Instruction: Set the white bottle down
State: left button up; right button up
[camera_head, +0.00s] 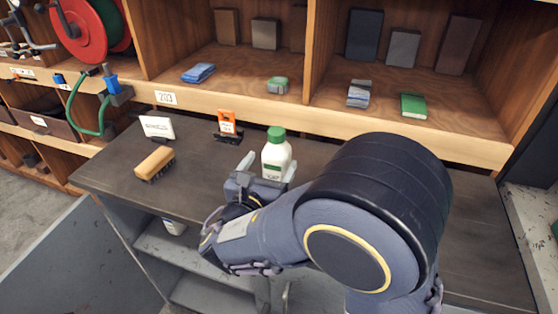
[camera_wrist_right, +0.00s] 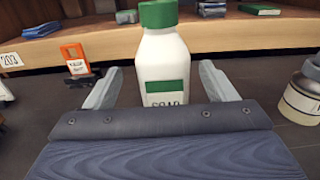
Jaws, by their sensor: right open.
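The white bottle (camera_head: 276,156) with a green cap stands upright on the dark tabletop (camera_head: 205,165). My right gripper (camera_head: 268,166) is open, with one finger on each side of the bottle. In the right wrist view there are gaps between the fingers and the bottle, and its base is hidden behind the gripper body. My left gripper is not in view.
A wooden brush (camera_head: 155,163), a white card (camera_head: 157,127) and an orange-labelled item (camera_head: 228,123) are left of the bottle. Shelves with cloths and a green book (camera_head: 413,105) stand behind. In the right wrist view a labelled container (camera_wrist_right: 302,95) is at the right.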

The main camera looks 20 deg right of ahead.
jog(key=x, duration=0.6)
jog(key=shift+s+d+p, duration=0.1)
jog(key=shift+d+p, duration=0.1)
jog(key=shift+p, duration=0.1)
jog(key=c, duration=1.5)
